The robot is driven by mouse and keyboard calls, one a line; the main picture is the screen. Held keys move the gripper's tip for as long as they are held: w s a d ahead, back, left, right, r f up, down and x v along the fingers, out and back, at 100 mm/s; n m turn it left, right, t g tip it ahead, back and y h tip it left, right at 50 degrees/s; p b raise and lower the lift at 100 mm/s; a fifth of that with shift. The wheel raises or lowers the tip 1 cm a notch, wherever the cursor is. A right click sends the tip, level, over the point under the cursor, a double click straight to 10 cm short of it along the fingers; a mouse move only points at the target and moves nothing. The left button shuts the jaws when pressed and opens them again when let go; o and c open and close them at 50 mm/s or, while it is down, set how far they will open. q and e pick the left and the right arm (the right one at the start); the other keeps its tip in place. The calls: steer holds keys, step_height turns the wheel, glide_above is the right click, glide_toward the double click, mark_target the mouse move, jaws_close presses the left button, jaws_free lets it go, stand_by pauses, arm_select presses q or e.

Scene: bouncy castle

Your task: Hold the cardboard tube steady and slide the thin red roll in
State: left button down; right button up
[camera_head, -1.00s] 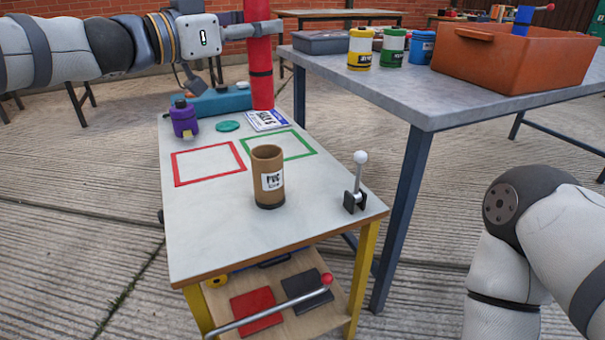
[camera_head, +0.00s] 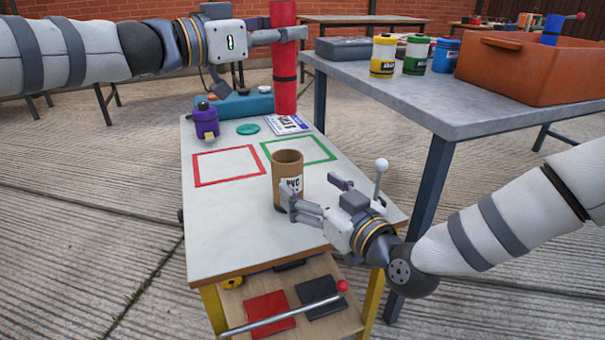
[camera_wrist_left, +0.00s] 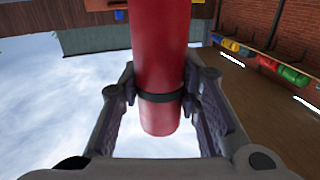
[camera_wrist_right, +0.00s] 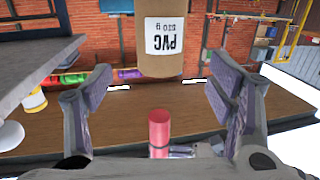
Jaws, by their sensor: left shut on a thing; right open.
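The brown cardboard tube (camera_head: 286,163), with a white PVC label, stands upright on the small table's top, near the green outline. It also shows upside down in the right wrist view (camera_wrist_right: 165,60). My left gripper (camera_wrist_left: 157,90) is shut on the long red roll (camera_head: 285,92), around its dark band, and holds it upright toward the back of the table.
A lever with a white knob (camera_head: 381,165) stands close behind my right gripper. A purple bottle (camera_head: 206,122), a teal disc (camera_head: 248,129), a teal case (camera_head: 240,105) and a printed card (camera_head: 289,125) lie at the back. The red-outlined area (camera_head: 228,166) is empty.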

mark_target(294, 175)
steer(key=x, duration=0.9)
steer(key=shift+a, duration=0.1)
